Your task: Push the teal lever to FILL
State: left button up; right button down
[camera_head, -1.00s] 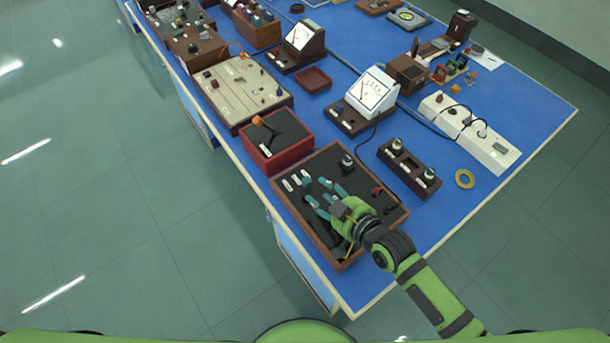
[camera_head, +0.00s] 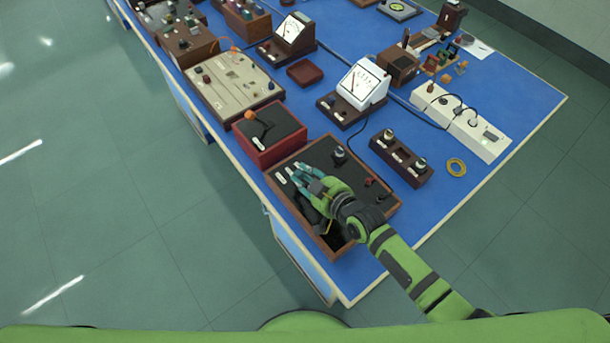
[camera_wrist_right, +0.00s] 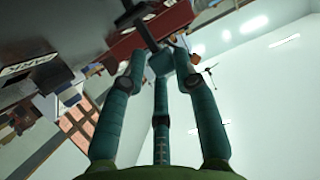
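The wooden-framed black panel (camera_head: 322,249) lies at the near end of the blue bench, with white labels (camera_head: 280,179) at its left side. My right gripper (camera_head: 295,172), green with teal fingers, reaches over it from the lower right, fingertips near those labels. In the right wrist view, a teal lever's grip (camera_wrist_right: 160,62) on a dark arm sits between the converging fingertips, which look closed around it. Any small gap there is hard to judge. In the head view the fingers hide the lever, and the label text is too small to read. My left gripper is not in view.
A red box with an orange-knobbed lever (camera_head: 249,116) stands directly behind the panel. A white meter (camera_head: 363,83) stands farther back. The bench's left edge is close to the panel.

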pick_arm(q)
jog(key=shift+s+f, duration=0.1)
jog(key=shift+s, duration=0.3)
pick_arm(e)
jog(key=shift+a, duration=0.1)
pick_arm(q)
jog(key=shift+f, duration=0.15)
pick_arm(e)
jog(key=d+m+y+b, duration=0.1)
jog(key=b, duration=0.2)
jog(key=w+d+f+m+g+y+b, duration=0.1)
jog(key=m+b, duration=0.1)
jog(key=b, duration=0.2)
jog(key=shift+w, duration=0.15)
pick_arm(q)
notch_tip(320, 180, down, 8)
jog(key=b, duration=0.2)
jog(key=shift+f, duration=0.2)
pick_arm(e)
jog(key=shift+w+d+r+m+y, duration=0.15)
jog(key=shift+m+y, duration=0.15)
jog(key=shift+m, duration=0.2)
jog(key=c, duration=1.1)
grip_release()
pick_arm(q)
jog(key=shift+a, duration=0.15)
pick_arm(e)
jog(key=shift+g, duration=0.3)
